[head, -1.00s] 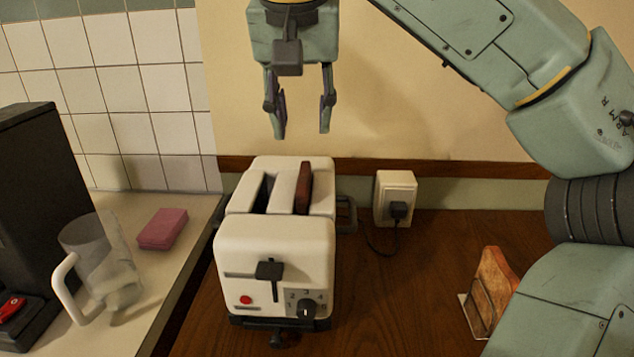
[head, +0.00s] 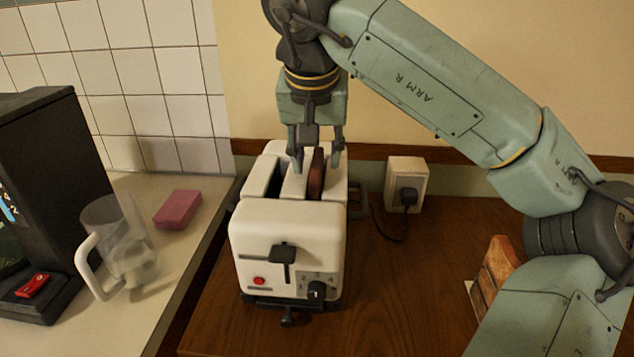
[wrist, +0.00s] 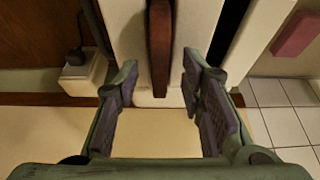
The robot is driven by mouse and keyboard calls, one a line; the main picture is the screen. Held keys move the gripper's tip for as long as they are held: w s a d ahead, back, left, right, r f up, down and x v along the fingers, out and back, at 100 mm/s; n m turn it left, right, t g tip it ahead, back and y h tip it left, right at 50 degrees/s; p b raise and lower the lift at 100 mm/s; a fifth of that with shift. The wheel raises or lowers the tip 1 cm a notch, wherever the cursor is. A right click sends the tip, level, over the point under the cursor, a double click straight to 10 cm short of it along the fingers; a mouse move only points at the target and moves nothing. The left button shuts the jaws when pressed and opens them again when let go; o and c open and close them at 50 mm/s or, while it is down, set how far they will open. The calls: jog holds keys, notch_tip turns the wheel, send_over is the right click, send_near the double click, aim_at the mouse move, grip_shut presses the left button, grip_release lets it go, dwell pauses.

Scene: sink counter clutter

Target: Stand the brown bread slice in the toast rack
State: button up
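The brown bread slice (head: 317,175) stands upright in the right slot of the white toaster (head: 287,245), its top edge showing above the slot. In the wrist view the slice (wrist: 160,45) runs as a dark strip between the fingers. My gripper (head: 316,160) is open, pointing down over the toaster, one finger on each side of the slice. In the wrist view my gripper (wrist: 158,85) shows gaps between both fingers and the slice. The toast rack (head: 470,288) is at the lower right, mostly hidden by my arm, with an orange-brown slice (head: 499,262) in it.
A wall socket with a black plug (head: 407,180) is right of the toaster. On the left counter are a glass jug (head: 115,235), a pink sponge (head: 178,209) and a black machine (head: 45,180). The wood between toaster and rack is clear.

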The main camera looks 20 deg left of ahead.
jog(key=shift+c, duration=0.2)
grip_shut()
jog(key=shift+r, duration=0.1)
dwell(0.4)
